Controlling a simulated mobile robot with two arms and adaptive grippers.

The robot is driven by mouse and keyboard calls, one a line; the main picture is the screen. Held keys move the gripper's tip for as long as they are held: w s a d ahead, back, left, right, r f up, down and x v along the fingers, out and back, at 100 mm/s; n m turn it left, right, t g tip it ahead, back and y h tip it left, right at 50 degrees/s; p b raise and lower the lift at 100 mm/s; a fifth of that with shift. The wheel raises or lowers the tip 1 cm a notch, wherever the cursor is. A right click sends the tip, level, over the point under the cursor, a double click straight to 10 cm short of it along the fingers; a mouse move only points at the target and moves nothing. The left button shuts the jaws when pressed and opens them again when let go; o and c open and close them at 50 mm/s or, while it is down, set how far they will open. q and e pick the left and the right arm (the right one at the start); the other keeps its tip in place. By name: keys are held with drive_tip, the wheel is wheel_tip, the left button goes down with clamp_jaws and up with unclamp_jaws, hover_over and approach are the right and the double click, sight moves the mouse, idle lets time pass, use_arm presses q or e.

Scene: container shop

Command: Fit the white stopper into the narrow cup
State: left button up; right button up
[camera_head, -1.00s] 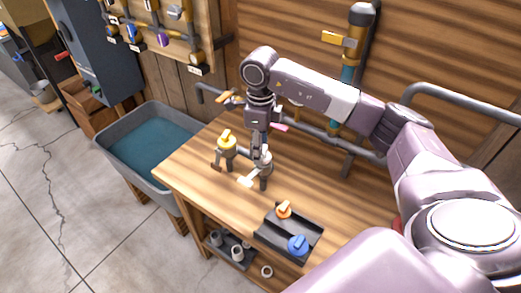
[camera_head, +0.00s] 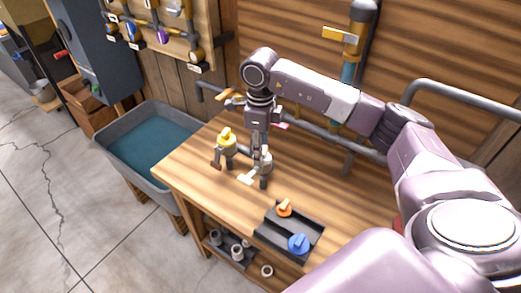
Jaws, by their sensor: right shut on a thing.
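My right gripper (camera_head: 242,174) reaches down from above to the wooden table, near its left end. It is shut on a small white piece (camera_head: 246,178), which looks like the white stopper; the fingers partly hide it. A yellow-handled stopper (camera_head: 227,137) on a grey body stands just left of the gripper. A grey round body shows beside the right finger; I cannot tell whether it is the narrow cup or part of the gripper. I cannot tell whether the white piece touches a cup. My left gripper is not in view.
A black tray (camera_head: 267,240) with an orange-handled stopper (camera_head: 285,207) and a blue-handled stopper (camera_head: 298,243) lies at the table's front. Grey rings stand on a lower shelf. A grey water tub (camera_head: 103,153) stands left. Pipes run behind. The tabletop's middle (camera_head: 310,180) is bare.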

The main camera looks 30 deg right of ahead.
drive_tip(key=o, duration=1.2)
drive_tip(key=shift+r, duration=0.15)
wheel_tip(320, 180, up, 12)
drive_tip(key=shift+f, duration=0.1)
